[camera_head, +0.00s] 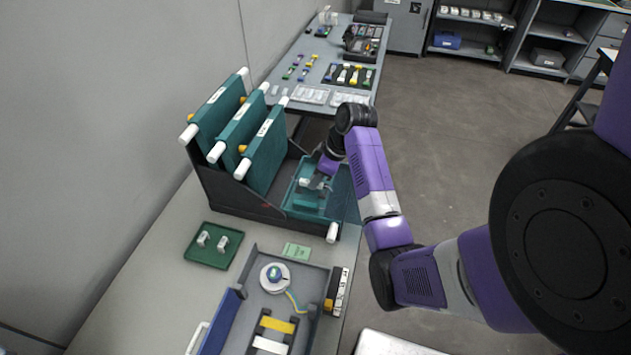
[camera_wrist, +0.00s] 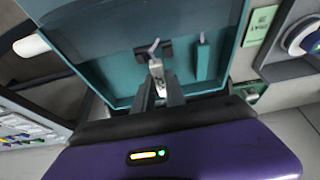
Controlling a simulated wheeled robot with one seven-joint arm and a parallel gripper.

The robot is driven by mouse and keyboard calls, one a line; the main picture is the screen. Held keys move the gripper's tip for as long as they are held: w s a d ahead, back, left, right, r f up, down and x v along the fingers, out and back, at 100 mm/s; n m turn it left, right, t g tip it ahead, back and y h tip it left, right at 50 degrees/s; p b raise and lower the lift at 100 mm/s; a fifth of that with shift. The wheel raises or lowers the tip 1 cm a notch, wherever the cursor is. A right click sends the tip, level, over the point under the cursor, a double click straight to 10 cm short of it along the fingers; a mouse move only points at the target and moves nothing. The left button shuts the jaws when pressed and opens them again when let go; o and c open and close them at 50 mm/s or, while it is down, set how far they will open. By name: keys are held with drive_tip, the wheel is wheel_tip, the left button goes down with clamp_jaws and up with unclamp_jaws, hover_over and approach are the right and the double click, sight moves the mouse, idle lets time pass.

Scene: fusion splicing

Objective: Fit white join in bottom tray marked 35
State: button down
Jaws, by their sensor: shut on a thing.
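My gripper (camera_head: 317,184) reaches down into the open teal bottom tray (camera_head: 338,208), which is folded out at the front of the dark rack. In the wrist view, the two fingers of my gripper (camera_wrist: 160,92) are shut on a small white join (camera_wrist: 157,68). The join is inside the teal tray (camera_wrist: 95,55), close to a dark holder (camera_wrist: 140,50) and a teal upright block (camera_wrist: 203,60). I cannot tell whether the join touches the holder or is seated. The number 35 is not readable.
Several teal trays (camera_head: 218,112) stand upright in the rack beside my arm. A green tray (camera_head: 195,255) with white joins (camera_head: 222,243) lies in front. A grey work tray (camera_head: 318,278) holds a white spool (camera_head: 274,278). A second table (camera_head: 300,108) stands behind.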

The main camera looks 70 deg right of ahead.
drive_tip(key=shift+f, duration=0.65)
drive_tip(key=shift+f, duration=0.15)
drive_tip(key=c, duration=1.4)
unclamp_jaws()
drive_tip(key=p+v, duration=0.2)
drive_tip(key=v, duration=1)
drive_tip(key=shift+r, duration=0.25)
